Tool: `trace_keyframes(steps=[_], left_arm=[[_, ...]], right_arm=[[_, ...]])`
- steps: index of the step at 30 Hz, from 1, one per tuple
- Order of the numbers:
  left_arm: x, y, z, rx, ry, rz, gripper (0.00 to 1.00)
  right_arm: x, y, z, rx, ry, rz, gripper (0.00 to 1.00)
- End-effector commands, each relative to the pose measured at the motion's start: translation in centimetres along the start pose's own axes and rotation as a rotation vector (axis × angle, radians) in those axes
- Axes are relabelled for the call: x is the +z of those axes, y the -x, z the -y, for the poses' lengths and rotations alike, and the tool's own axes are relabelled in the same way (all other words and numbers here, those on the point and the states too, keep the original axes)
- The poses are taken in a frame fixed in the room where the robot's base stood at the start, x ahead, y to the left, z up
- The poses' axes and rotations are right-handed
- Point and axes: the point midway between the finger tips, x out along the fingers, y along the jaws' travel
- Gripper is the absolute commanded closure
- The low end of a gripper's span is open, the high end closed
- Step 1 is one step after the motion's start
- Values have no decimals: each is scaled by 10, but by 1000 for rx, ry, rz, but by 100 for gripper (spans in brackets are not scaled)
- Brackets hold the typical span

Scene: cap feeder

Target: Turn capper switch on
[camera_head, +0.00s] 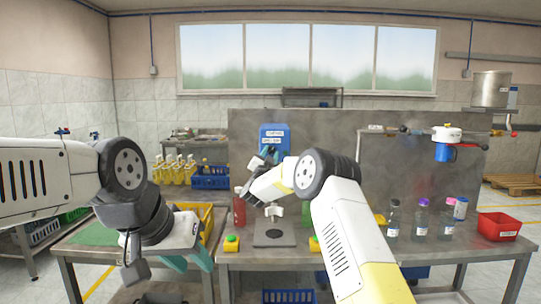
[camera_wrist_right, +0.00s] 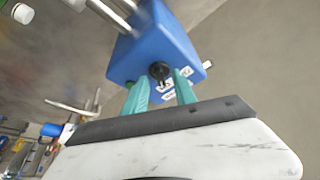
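The capper is a blue box (camera_head: 274,135) with white labels, mounted on the grey panel above the bench. In the right wrist view the blue box (camera_wrist_right: 155,42) fills the upper middle, with a black rotary switch (camera_wrist_right: 160,72) on its near face. My right gripper (camera_wrist_right: 161,86) has its two teal fingers apart, one on either side of the switch; I cannot tell whether they touch it. In the head view my right forearm and wrist partly cover the area below the box. My left gripper (camera_head: 190,259) hangs low at the left, teal fingers apart and empty.
On the bench stand a green-topped button box (camera_head: 231,243), a dark plate (camera_head: 274,232), several capped bottles (camera_head: 421,218) and a red bin (camera_head: 498,227). A metal pot (camera_head: 491,90) is at upper right.

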Motion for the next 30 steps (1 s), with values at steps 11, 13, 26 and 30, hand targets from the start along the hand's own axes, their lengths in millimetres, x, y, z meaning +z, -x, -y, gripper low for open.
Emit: trace_keyframes(steps=[11,13,26,30], left_arm=[[0,0,0,0,0,0,64],[0,0,0,0,0,0,64],[0,0,0,0,0,0,64],[0,0,0,0,0,0,64]], right_arm=[[0,17,2,-2,2,1,67],[0,29,1,-3,1,2,67],[0,78,0,0,1,1,67],[0,78,0,0,1,0,67]])
